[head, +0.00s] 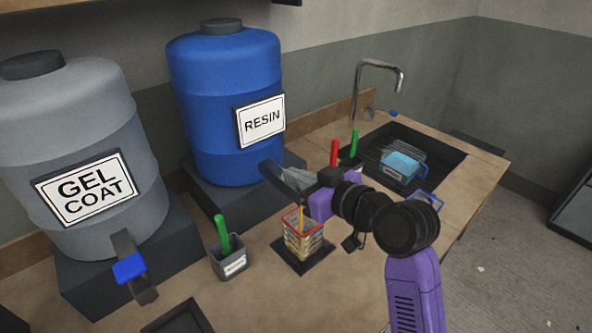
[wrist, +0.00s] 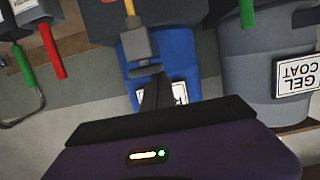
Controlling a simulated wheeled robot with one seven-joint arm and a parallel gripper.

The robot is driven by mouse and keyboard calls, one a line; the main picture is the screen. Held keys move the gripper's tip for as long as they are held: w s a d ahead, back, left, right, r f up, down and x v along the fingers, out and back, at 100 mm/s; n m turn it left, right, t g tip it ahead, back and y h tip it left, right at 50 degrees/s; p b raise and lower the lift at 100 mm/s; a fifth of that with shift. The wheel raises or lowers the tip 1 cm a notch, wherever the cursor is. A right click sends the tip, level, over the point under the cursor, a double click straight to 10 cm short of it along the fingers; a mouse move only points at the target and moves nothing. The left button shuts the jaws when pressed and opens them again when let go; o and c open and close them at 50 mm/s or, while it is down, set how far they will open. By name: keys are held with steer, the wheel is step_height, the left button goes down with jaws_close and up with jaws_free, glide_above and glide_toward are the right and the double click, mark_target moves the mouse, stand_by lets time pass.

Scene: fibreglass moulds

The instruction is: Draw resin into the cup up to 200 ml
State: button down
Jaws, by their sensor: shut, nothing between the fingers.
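The blue drum (head: 225,105) labelled RESIN stands on a dark block at the back of the counter. Its grey tap (head: 272,171) sticks out at the front; it also shows in the wrist view (wrist: 136,42). A thin amber stream (head: 301,217) runs down from the tap into the cup; its start shows in the wrist view (wrist: 130,7). The clear cup (head: 303,241), with graduation lines and a red line near the rim, stands upright below. I cannot read the level. My gripper (head: 293,183) is shut and empty at the tap, partly hiding it; contact is unclear.
The cup stands on a black square pad (head: 317,262). Left of it is a grey holder (head: 231,264) with a green-handled tool. The grey GEL COAT drum (head: 75,140) stands at left. Red and green handles (head: 334,153) rise behind my wrist, before the sink (head: 445,158).

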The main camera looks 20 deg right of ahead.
steer(key=shift+d+f, duration=0.1)
steer(key=shift+f, duration=0.5)
stand_by(3.9)
steer(key=shift+r, duration=0.15)
stand_by(0.9)
step_height(320, 180, up, 4)
steer(key=p, duration=0.3)
steer(key=shift+r+p, duration=0.25)
steer(key=shift+p, duration=0.05)
steer(key=b+v, duration=0.2)
steer(key=v, duration=0.8)
steer(key=shift+r, duration=0.1)
